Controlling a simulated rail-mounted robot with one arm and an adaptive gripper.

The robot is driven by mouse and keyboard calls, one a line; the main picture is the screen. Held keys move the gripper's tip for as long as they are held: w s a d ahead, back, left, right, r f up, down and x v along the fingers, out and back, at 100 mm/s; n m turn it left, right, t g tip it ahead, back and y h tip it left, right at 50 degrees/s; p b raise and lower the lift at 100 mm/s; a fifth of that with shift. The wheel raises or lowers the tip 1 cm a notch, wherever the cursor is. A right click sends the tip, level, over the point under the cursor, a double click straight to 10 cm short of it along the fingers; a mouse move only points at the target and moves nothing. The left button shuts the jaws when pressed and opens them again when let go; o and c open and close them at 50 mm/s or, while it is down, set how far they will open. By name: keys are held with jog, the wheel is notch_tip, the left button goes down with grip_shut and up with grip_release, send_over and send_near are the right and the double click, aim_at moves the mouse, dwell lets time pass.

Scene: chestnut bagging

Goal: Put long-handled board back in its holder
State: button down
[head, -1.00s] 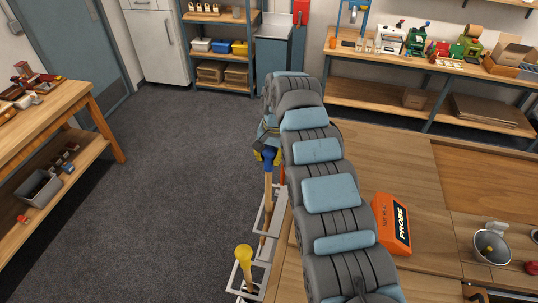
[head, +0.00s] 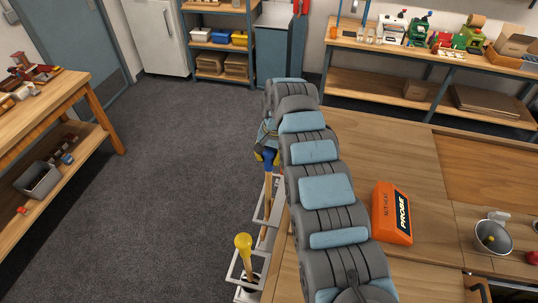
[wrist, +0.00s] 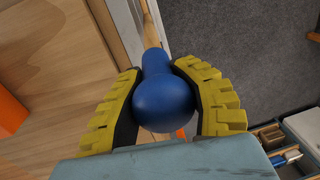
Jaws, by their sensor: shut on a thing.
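My gripper (wrist: 165,85) has yellow ribbed fingers. They are closed around the blue rounded knob (wrist: 163,106) of the long-handled board, whose wooden shaft (head: 268,200) runs down from the knob. In the head view my gripper (head: 266,142) is partly hidden by my arm, left of the table edge. The white frame holder (head: 235,272) is fixed along the table's left side. The shaft stands nearly upright at the holder's far part. The lower end and the board itself are hidden, so I cannot tell how it sits in the slot.
A second handle with a yellow knob (head: 243,242) stands in the holder's near part. An orange PROBE box (head: 391,213) and a metal bowl (head: 492,236) are on the table (head: 400,160). Open grey floor (head: 180,200) lies to the left.

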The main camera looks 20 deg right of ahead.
aim_at(269, 166)
jog(key=shift+f+b, duration=0.45)
jog(key=shift+f, duration=1.5)
jog(key=c, duration=0.8)
grip_release()
jog(key=shift+o, duration=0.2)
jog(key=shift+r+p, duration=1.5)
jog(key=shift+r, duration=1.1)
jog(key=shift+r+p, duration=0.5)
jog(key=shift+r, duration=1.9)
